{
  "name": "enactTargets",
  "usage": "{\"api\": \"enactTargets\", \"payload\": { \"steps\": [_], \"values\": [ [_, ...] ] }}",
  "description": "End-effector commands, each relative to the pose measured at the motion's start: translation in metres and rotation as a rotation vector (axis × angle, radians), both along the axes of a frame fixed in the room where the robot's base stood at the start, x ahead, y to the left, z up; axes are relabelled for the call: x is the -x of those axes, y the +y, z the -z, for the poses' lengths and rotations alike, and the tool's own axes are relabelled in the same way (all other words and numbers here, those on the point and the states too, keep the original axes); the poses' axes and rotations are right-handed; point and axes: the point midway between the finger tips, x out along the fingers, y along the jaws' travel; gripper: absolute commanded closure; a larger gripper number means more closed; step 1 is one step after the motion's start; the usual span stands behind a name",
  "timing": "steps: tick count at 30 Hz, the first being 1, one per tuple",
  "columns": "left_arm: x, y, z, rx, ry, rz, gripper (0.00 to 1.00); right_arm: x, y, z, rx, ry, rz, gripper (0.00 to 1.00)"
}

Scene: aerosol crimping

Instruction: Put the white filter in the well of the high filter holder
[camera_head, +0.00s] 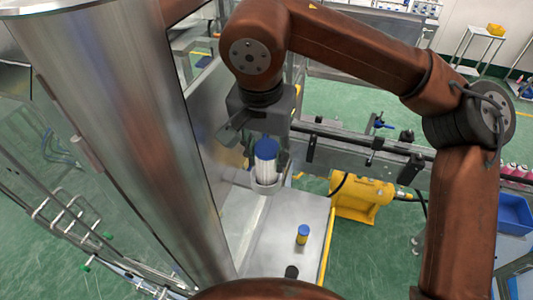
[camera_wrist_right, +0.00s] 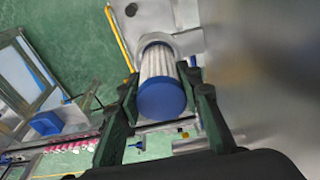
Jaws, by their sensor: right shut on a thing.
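The white filter (camera_head: 265,169) is a pleated cylinder with a blue cap, and it stands roughly upright in the head view. My right gripper (camera_head: 256,142) is shut on it near the cap. In the right wrist view the blue cap (camera_wrist_right: 162,99) lies between the fingers of my right gripper (camera_wrist_right: 164,88), with the white pleats beyond it. The grey round filter holder (camera_head: 268,188) is at the filter's lower end, and its rim (camera_wrist_right: 157,38) also shows around the far end in the wrist view. I cannot tell how deep the filter sits. My left gripper is not in view.
A steel table (camera_head: 285,226) lies below, with a small yellow can with a blue top (camera_head: 303,235) on it. A yellow motor (camera_head: 361,199) stands to the right. A large steel cylinder (camera_head: 130,130) fills the left side, close to the gripper.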

Motion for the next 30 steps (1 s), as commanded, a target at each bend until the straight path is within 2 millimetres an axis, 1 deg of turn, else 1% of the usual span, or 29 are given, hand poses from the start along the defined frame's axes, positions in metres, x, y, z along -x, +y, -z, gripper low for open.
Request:
{"api": "enactTargets", "payload": {
  "steps": [5,6,13,20,23,26,30],
  "values": [
    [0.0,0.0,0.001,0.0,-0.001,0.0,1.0,0.0,0.0,0.004,0.0,0.0,-0.001,0.92],
    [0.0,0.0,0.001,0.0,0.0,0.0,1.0,0.0,0.0,0.004,0.0,0.0,-0.001,0.66],
    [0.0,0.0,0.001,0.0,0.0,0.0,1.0,0.0,0.0,0.003,0.0,0.0,-0.001,0.5],
    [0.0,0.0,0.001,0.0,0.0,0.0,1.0,0.0,0.0,0.003,0.0,0.0,-0.001,0.5],
    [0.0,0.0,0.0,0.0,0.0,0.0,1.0,0.0,0.0,0.0,0.0,-0.001,-0.001,0.5],
    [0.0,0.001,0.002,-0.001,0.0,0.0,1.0,0.001,0.001,-0.009,0.0,-0.002,-0.001,0.5],
    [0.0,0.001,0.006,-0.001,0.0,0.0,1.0,0.005,0.002,-0.034,-0.002,-0.003,0.0,0.5]
  ]
}}
